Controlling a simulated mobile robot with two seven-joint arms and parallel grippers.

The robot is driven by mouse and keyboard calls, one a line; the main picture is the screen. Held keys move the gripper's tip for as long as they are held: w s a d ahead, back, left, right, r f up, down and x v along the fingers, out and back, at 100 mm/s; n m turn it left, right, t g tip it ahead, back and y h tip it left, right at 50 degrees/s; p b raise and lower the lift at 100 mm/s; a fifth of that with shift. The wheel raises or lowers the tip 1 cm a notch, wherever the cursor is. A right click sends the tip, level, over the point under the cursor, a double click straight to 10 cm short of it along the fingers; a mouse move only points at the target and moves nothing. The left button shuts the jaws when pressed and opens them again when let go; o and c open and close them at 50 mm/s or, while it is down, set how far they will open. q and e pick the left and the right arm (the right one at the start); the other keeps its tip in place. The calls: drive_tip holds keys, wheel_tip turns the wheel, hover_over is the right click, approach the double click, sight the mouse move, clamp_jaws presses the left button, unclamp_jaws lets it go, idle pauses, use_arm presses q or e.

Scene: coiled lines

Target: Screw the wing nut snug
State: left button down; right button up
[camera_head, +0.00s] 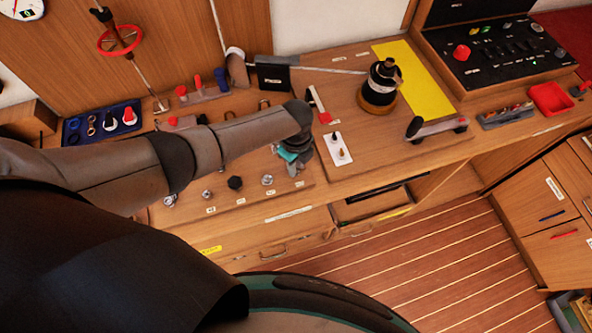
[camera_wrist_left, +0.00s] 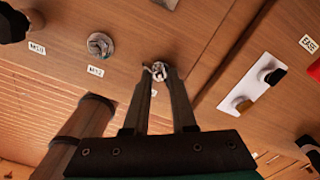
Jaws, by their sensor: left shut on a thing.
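My left gripper (camera_head: 292,169) reaches down to the front right part of the wooden board (camera_head: 230,200). In the left wrist view its two fingers (camera_wrist_left: 159,76) are closed on a small silvery metal piece, which looks like the wing nut (camera_wrist_left: 158,68). The fingers grip it from the sides, close to the board surface. Its stud and thread are hidden, so I cannot tell how far down it sits. In the head view the gripper covers the nut. My right gripper is not in view.
A metal fastener (camera_wrist_left: 100,45) labelled M12 and a black knob (camera_head: 235,183) stand left of the gripper. A white switch plate (camera_head: 337,148) is to the right.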

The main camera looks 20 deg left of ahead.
use_arm(q)
drive_tip(key=shift+w+m, duration=0.1)
drive_tip(key=shift+m, duration=0.4)
drive_tip(key=shift+c, duration=1.6)
unclamp_jaws()
wheel_tip(320, 180, up, 2)
drive_tip(key=shift+r+p, duration=0.25)
drive_tip(key=shift+p, duration=0.75)
drive_tip(key=shift+r, duration=1.25)
drive_tip(key=shift+r, duration=0.5)
wheel_tip(320, 180, up, 14)
drive_tip(key=shift+r, duration=0.15)
